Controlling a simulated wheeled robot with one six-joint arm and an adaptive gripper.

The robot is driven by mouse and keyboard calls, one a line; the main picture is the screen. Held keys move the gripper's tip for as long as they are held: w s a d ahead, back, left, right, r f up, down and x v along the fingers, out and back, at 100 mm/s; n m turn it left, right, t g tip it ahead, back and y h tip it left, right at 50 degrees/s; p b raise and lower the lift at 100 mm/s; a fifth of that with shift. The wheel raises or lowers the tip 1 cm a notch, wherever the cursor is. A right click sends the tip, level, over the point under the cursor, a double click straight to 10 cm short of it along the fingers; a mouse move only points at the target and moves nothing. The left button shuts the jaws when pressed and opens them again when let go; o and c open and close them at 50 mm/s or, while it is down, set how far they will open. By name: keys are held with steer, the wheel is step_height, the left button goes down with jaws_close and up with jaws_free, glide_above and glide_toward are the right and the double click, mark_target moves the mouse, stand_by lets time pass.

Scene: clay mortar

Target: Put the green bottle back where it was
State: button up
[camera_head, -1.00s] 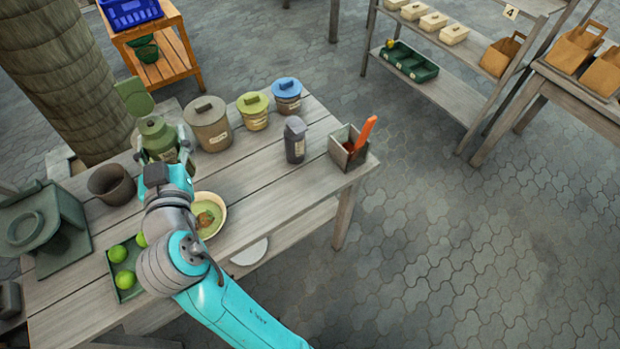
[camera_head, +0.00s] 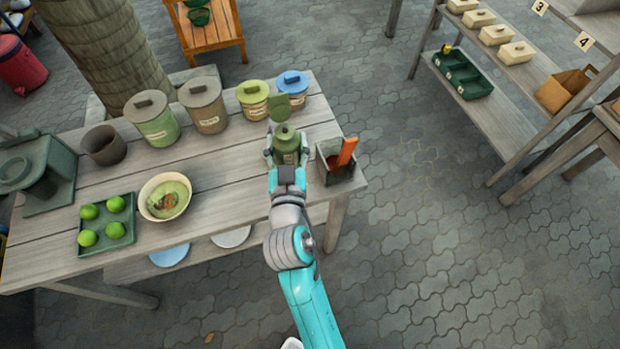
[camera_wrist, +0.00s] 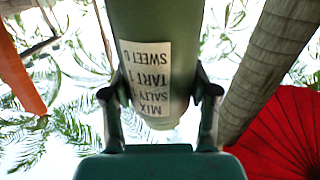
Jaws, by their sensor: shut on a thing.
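The green bottle (camera_head: 287,142) is in my gripper (camera_head: 287,158), over the right end of the wooden table (camera_head: 215,155). The bottle looks upright in the head view, with a flat green piece (camera_head: 281,107) just above its top. In the wrist view the bottle (camera_wrist: 150,25) fills the middle. Its pale label (camera_wrist: 147,75) reads upside down there, and my gripper's fingers (camera_wrist: 157,95) press on both sides. I cannot tell whether the bottle's base touches the table.
A box with an orange-handled tool (camera_head: 340,165) stands close right of the bottle. Lidded canisters (camera_head: 205,107) line the back edge. A bowl (camera_head: 165,208), a tray of green fruit (camera_head: 84,240) and a dark cup (camera_head: 104,148) stand leftward. Bare tabletop lies between bowl and bottle.

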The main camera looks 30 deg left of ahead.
mark_target(290, 158)
step_height(290, 158, down, 5)
steer(key=shift+w+d+f, duration=0.1)
steer(key=shift+d, duration=0.05)
steer(key=shift+f, duration=2.2)
steer(key=shift+f, duration=0.15)
steer(key=o, duration=1.2)
steer(key=shift+o, duration=0.2)
steer(key=shift+s, duration=0.25)
steer(key=v, duration=1.1)
steer(key=shift+s+d, duration=0.15)
steer(key=shift+d, duration=0.15)
